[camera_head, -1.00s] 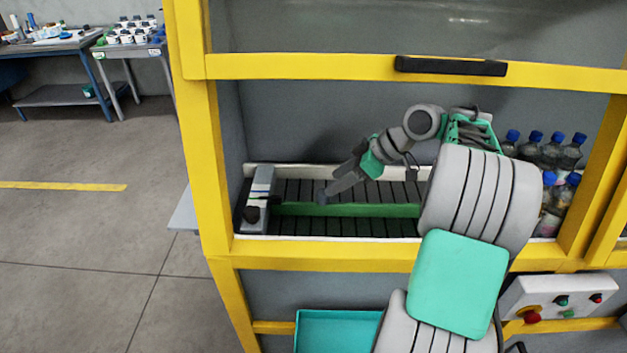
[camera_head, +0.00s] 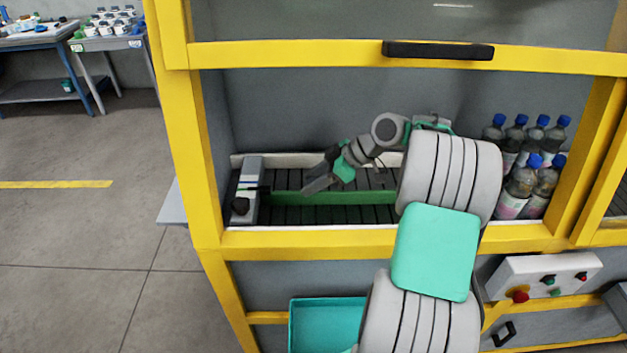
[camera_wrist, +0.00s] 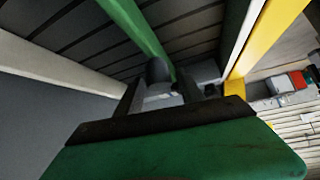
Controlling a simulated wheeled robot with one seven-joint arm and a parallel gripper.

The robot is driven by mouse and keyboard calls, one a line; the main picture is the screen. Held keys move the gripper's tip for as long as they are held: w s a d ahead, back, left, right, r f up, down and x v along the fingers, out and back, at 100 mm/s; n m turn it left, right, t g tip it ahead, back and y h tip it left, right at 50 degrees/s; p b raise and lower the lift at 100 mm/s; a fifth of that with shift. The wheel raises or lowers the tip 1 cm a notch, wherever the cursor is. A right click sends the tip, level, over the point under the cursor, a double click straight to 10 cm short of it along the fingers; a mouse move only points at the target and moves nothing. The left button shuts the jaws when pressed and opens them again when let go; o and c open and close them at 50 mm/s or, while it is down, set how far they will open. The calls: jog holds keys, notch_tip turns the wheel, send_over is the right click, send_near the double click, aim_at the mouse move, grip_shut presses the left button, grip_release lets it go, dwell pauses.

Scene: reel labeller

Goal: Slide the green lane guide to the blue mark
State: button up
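The green lane guide (camera_head: 350,198) is a long bar lying lengthwise over the dark slatted conveyor; it also shows in the wrist view (camera_wrist: 138,28). A grey block (camera_head: 248,178) with thin stripes stands at the conveyor's left end. I cannot clearly make out the blue mark; the stripes are too small to tell. My gripper (camera_head: 314,178) is over the guide's left part, to the right of the block. In the wrist view its two fingers (camera_wrist: 160,92) are apart, with a dark round knob (camera_wrist: 157,70) beyond and between them. I cannot tell whether they touch it.
Yellow frame posts (camera_head: 205,150) and a lower yellow beam (camera_head: 330,242) bound the opening. Several blue-capped bottles (camera_head: 522,180) stand at the right. A teal bin (camera_head: 325,322) and a control box (camera_head: 543,275) with buttons are below. A black handle (camera_head: 438,50) is above.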

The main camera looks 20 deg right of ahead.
grip_shut()
dwell(1.1)
